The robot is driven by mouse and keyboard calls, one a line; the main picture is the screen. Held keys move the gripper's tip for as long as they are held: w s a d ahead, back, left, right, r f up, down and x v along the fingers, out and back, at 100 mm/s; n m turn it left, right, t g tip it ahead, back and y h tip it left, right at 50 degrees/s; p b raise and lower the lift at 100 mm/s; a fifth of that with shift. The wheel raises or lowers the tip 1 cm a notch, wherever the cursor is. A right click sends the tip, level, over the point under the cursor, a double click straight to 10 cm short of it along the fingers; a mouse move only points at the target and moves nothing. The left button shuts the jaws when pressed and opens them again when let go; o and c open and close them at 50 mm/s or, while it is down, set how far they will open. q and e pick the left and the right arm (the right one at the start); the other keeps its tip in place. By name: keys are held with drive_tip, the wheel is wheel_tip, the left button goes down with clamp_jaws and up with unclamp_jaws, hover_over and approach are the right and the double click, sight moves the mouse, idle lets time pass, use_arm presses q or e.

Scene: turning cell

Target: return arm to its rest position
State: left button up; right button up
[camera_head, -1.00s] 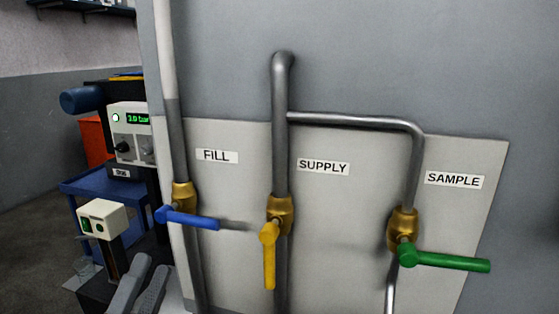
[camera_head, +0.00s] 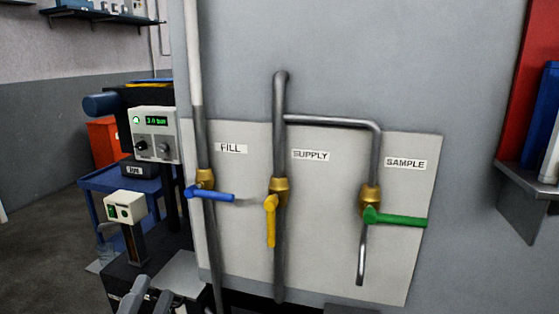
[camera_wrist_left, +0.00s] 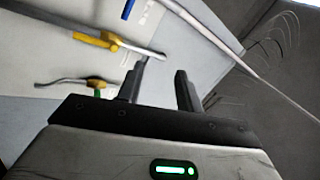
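My left gripper (camera_head: 150,300) shows only in part at the bottom left edge of the head view, low in front of the panel. In the left wrist view its two dark fingers (camera_wrist_left: 160,88) stand apart with nothing between them. The valve panel (camera_head: 330,190) carries a blue handle (camera_head: 212,196) under FILL, pointing right, a yellow handle (camera_head: 270,222) under SUPPLY, pointing down, and a green handle (camera_head: 400,219) under SAMPLE, pointing right. The gripper appears apart from all three. My right gripper is in neither view.
A box with a green display (camera_head: 155,132) stands left of the panel above a blue cart (camera_head: 105,182). A small white switch box (camera_head: 125,206) stands on a post near my left gripper. A wall shelf (camera_head: 528,182) juts out at the right.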

use_arm(q)
drive_tip(key=s+d+f+n+g+p, duration=0.1)
drive_tip(key=s+f+n+g, duration=0.1)
drive_tip(key=f+n+g, duration=0.2)
drive_tip(key=s+d+f+n+g+p, duration=0.1)
drive_tip(key=s+f+n+g, duration=0.2)
drive_tip(key=f, duration=0.7)
drive_tip(key=s+d+f+n+g+p, duration=0.1)
drive_tip(key=s+f+n+g, duration=0.2)
drive_tip(key=f+n+g, duration=0.2)
wheel_tip(320, 180, down, 3)
drive_tip(key=shift+d+f+n+y+p, duration=0.1)
drive_tip(key=shift+d+n+y+p, duration=0.25)
drive_tip(key=shift+n, duration=0.75)
drive_tip(key=shift+a, duration=0.1)
